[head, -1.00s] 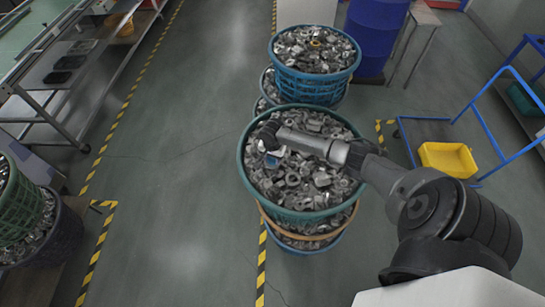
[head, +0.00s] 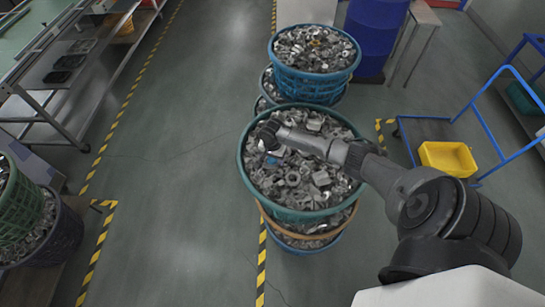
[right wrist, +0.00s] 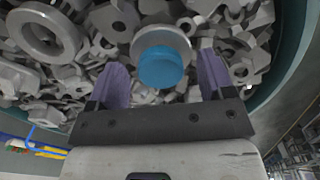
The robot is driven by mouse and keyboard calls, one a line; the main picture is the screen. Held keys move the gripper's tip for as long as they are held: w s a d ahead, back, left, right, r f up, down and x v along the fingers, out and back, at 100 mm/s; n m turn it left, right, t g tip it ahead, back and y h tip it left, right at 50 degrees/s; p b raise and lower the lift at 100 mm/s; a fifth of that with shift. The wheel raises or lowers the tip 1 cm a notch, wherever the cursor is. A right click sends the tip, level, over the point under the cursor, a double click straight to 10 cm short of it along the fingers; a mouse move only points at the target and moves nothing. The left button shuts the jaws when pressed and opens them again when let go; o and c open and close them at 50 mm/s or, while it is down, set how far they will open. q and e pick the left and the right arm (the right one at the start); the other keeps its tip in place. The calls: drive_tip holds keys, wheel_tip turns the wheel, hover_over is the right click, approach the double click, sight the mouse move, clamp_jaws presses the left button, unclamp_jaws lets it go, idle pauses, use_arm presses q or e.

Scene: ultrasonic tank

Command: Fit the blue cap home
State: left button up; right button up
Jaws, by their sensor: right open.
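The blue cap (right wrist: 160,67) is a short round piece in the right wrist view. It lies against a pale round metal part (right wrist: 163,38) among the grey castings; I cannot tell how well it is seated. My right gripper (right wrist: 162,66) is open, with one purple finger on each side of the cap and gaps between. In the head view my right gripper (head: 270,132) is over the left part of the teal basket (head: 243,172). A small blue patch (head: 273,158) shows just below it, too small to identify. My left gripper is out of view.
A blue basket (head: 315,88) of metal parts stands behind the teal one. A blue drum (head: 374,38) and a cart with a yellow bin (head: 447,158) are at the right. More baskets stand at the far left. The floor between is clear.

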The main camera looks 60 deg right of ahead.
wheel_tip(320, 180, up, 14)
drive_tip(key=b, duration=0.1)
idle(0.6)
drive_tip(key=shift+f+n, duration=0.1)
drive_tip(key=shift+n, duration=0.2)
idle(0.3)
